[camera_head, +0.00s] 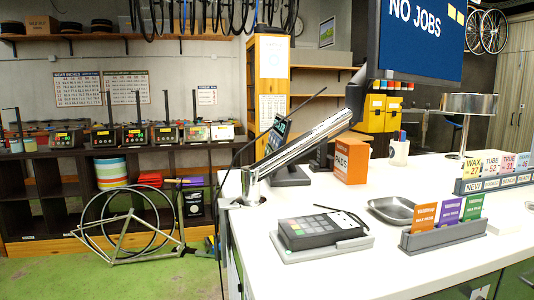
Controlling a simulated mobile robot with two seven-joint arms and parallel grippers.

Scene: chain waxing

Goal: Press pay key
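A dark keypad device (318,231) lies on a light grey base (345,247) at the front of the white counter (395,272). Its top face carries rows of light keys and a few coloured ones, with a dark cable at its right end. The key labels are too small to read, so I cannot tell which one is the pay key. A second dark device with a tilted, lit face (277,137) stands farther back, partly behind the silver monitor arm. Neither of my grippers shows in the head view.
A silver monitor arm (305,143) rises from the counter's left edge to a "NO JOBS" screen (425,30). A metal dish (391,210), a grey card holder (443,235) and an orange box (351,160) stand nearby. The counter's front is clear. A bicycle frame (127,233) stands left.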

